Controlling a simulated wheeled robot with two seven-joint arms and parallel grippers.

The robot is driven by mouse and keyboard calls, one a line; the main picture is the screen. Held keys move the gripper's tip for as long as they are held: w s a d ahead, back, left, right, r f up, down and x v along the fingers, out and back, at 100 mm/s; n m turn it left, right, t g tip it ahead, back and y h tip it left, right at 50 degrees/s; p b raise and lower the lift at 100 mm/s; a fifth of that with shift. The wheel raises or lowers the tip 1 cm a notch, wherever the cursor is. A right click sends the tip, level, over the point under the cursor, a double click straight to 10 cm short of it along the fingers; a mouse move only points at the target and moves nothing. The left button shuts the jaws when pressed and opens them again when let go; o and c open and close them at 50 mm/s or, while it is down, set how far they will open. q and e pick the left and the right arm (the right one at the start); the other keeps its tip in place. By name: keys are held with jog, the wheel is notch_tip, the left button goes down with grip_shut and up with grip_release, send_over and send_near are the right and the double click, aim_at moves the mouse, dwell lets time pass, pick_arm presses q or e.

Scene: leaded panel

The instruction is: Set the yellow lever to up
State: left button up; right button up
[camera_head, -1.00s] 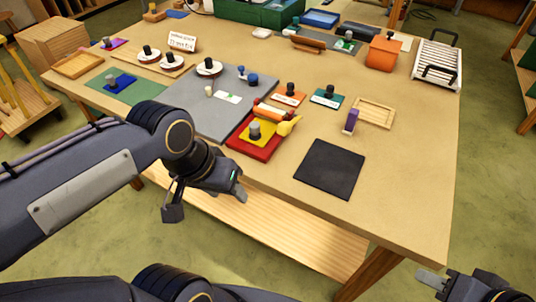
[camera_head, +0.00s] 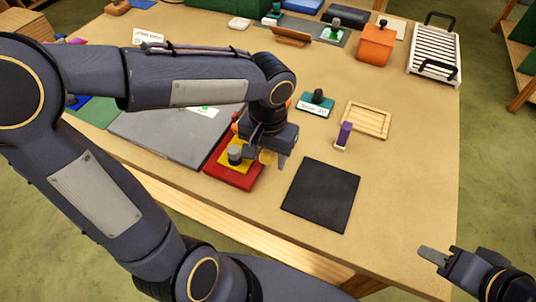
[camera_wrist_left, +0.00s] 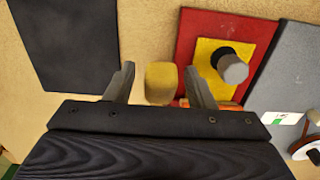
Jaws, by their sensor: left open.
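The yellow lever (camera_wrist_left: 160,82) is a rounded yellow block in the left wrist view. It lies between the two spread fingers of my left gripper (camera_wrist_left: 161,79), with a visible gap on each side. In the head view the lever (camera_head: 266,157) is partly hidden by my left gripper (camera_head: 270,157), which points down beside the red plate (camera_head: 232,173). A yellow square (camera_head: 230,160) with a grey-topped black knob (camera_head: 236,154) sits on that plate. Whether the lever is up or down is unclear. My right gripper (camera_head: 440,262) is at the lower right, away from the table, partly cut off.
A black mat (camera_head: 321,194) lies right of the red plate. A purple upright piece (camera_head: 344,134), a wooden tray (camera_head: 367,120) and a teal stamp plate (camera_head: 315,106) are behind it. A grey slab (camera_head: 160,138) is at left, partly behind my arm.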

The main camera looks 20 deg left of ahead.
pick_arm(q)
jog(key=shift+w+f, duration=0.1)
jog(key=shift+f, duration=0.25)
grip_shut()
jog(key=shift+r+p, duration=0.4)
jog(key=shift+p, duration=0.2)
jog(key=w+r+g+p, duration=0.1)
jog(key=g+p, duration=0.1)
jog(key=p, duration=0.1)
jog(key=w+r+g+p, duration=0.1)
jog(key=p, duration=0.2)
jog(key=r+g+p, duration=0.2)
jog(key=p, duration=0.1)
jog(key=shift+w+r+g+p, duration=0.1)
jog(key=shift+w+g+p, duration=0.2)
jog(key=shift+w+p, duration=0.1)
jog(key=shift+w+r+g+p, duration=0.25)
jog(key=shift+w+g+p, duration=0.4)
jog(key=shift+p, duration=0.3)
jog(key=shift+s, duration=0.1)
